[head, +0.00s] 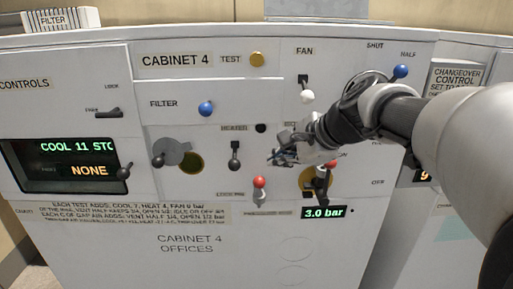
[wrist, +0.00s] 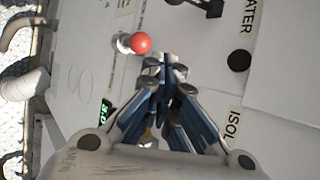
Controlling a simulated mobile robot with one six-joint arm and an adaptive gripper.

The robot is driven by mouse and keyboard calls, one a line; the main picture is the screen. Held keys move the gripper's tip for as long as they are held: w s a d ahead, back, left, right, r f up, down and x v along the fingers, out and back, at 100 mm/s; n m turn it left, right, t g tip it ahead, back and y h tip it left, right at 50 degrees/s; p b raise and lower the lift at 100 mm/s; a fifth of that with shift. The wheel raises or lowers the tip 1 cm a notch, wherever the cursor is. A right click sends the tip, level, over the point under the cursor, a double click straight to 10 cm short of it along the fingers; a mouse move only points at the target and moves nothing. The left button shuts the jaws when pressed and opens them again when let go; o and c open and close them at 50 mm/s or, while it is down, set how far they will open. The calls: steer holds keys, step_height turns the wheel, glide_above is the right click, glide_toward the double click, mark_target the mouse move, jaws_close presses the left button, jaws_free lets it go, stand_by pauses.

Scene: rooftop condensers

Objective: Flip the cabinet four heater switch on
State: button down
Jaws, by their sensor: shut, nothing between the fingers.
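The cabinet four panel (head: 230,75) faces me. Its heater switch (head: 234,156) is a small dark lever under the heater label (head: 234,128), with its dark knob pointing down. In the wrist view only part of the dark switch (wrist: 208,6) shows at the top edge, beside the end of its label (wrist: 247,16). My gripper (head: 277,157) is shut and empty, in front of the panel to the right of the switch and apart from it. In the wrist view my fingertips (wrist: 164,66) are close together, just beside a red knob.
The red-knobbed lever (head: 260,184) stands below my gripper; its red ball (wrist: 141,43) is near the fingertips. A black round button (head: 261,128) is right of the heater label. A second red knob (head: 331,165) is by my wrist. The blue filter knob (head: 206,108) is upper left.

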mark_target(255, 178)
steer(key=b+x, duration=0.1)
steer(key=x, duration=0.6)
steer(key=shift+w+a+f, duration=0.15)
steer(key=shift+w+f, duration=0.05)
steer(key=shift+f, duration=0.1)
steer(key=shift+s+a+r, duration=0.3)
steer(key=shift+a+r, duration=0.15)
steer(key=shift+a, duration=0.15)
steer(key=shift+s+a+r, duration=0.3)
steer(key=shift+a+r, duration=0.15)
steer(key=shift+a, duration=0.15)
steer(key=shift+s+a+r+p, duration=0.2)
steer(key=shift+s+p, duration=0.05)
steer(key=shift+p, duration=0.05)
steer(key=shift+w+a, duration=0.1)
steer(key=shift+r+p, duration=0.2)
steer(key=shift+p, duration=0.55)
